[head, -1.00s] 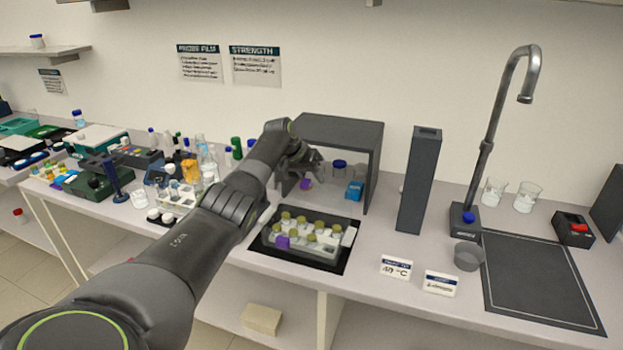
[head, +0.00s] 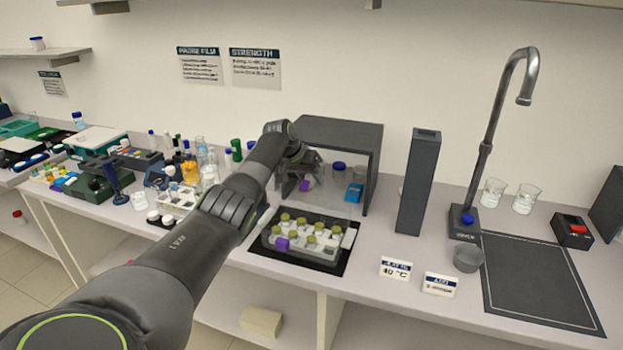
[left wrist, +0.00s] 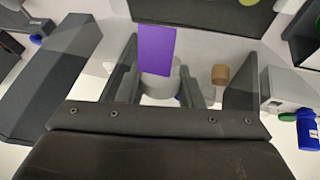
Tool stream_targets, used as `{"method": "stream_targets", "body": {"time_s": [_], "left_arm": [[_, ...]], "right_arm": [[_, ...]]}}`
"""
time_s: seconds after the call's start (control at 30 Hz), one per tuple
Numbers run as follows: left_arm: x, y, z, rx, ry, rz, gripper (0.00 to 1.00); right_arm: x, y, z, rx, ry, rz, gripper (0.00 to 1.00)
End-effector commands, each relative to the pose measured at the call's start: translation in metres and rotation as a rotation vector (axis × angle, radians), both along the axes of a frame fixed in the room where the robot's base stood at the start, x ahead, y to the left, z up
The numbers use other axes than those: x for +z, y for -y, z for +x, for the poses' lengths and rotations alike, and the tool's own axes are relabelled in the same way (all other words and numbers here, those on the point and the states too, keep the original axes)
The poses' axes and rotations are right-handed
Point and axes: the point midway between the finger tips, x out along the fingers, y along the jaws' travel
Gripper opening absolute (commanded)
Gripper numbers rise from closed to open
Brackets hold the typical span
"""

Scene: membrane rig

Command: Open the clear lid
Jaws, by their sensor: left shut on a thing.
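My left gripper (head: 307,176) is at the mouth of the grey open-fronted box, shut on a small purple tab (head: 305,186). The tab also shows between the fingers in the left wrist view (left wrist: 155,50). A faint see-through panel, the clear lid (head: 335,207), stands raised behind the tray of vials, below the gripper. Its edges are hard to make out. The tray (head: 310,254) holds several yellow-green-capped vials and has a purple piece (head: 282,244) at its front left. My right gripper is out of view.
The grey box (head: 340,130) holds a blue item (head: 354,192) and a blue-capped jar. A tall dark column (head: 418,185) stands to its right, then a tap (head: 485,150) and a dark mat (head: 540,280). Bottles and racks crowd the left. Two small signs (head: 397,268) stand in front.

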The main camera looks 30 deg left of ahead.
Motion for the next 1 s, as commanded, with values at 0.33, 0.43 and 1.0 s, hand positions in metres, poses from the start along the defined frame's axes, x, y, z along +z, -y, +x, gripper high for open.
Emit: {"method": "stream_targets", "body": {"time_s": [0.33, 0.43, 1.0], "left_arm": [[-0.001, 0.000, -0.001, 0.000, -0.002, -0.001, 0.54], [-0.001, 0.000, -0.001, 0.000, -0.002, -0.001, 0.55], [0.024, -0.006, -0.015, -0.001, 0.001, 0.002, 0.55]], "right_arm": [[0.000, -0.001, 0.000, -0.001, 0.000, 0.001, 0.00], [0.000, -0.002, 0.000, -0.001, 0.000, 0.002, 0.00], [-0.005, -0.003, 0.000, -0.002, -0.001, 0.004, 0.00]]}}
